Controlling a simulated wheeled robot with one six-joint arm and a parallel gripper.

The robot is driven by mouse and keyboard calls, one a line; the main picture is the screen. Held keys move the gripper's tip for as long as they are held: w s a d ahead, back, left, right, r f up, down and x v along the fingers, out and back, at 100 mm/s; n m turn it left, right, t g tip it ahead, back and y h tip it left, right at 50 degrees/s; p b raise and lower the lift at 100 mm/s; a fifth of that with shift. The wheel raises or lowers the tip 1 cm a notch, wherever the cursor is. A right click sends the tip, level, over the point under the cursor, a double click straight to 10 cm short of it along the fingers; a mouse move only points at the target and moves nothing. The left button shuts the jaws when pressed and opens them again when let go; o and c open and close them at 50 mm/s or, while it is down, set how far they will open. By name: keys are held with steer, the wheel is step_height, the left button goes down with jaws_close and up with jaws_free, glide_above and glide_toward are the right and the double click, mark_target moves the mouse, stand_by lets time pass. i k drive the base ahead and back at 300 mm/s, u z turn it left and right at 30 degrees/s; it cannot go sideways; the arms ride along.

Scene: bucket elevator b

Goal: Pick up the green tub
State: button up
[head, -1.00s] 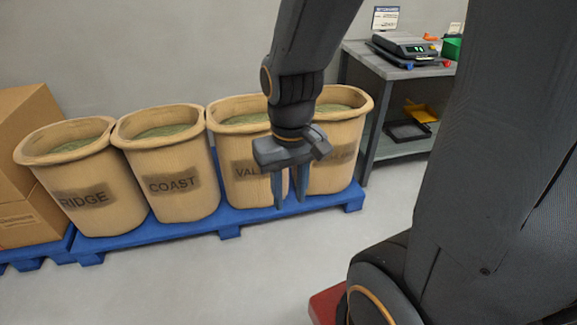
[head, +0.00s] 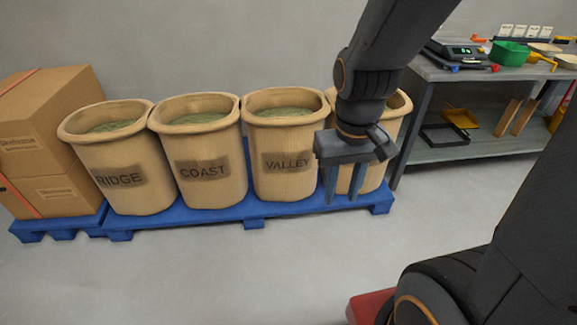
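The green tub (head: 509,54) stands on the grey workbench (head: 430,71) at the upper right of the head view, to the right of the scale. My gripper (head: 343,198) hangs fingers down in front of the rightmost sack. It is well to the left of the tub and apart from it. Its two fingers are spread with a gap between them, and I see nothing held.
A scale (head: 455,52) sits on the bench left of the tub; a yellow scoop (head: 535,56) lies just right of it. Several tan sacks, including COAST (head: 203,170), stand on a blue pallet (head: 227,211). Cardboard boxes (head: 48,120) are at left.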

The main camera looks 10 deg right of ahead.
mark_target(506, 53)
steer(key=z, duration=1.55)
steer(key=k, duration=0.6)
steer(key=z, duration=0.55)
steer(key=i, duration=1.4)
steer(key=z, duration=0.5)
steer(key=i, duration=1.8)
steer(key=u, duration=0.2)
steer(key=i, duration=1.2)
steer(key=u, duration=1.5)
steer(key=i, duration=0.8)
steer(key=u, duration=0.85)
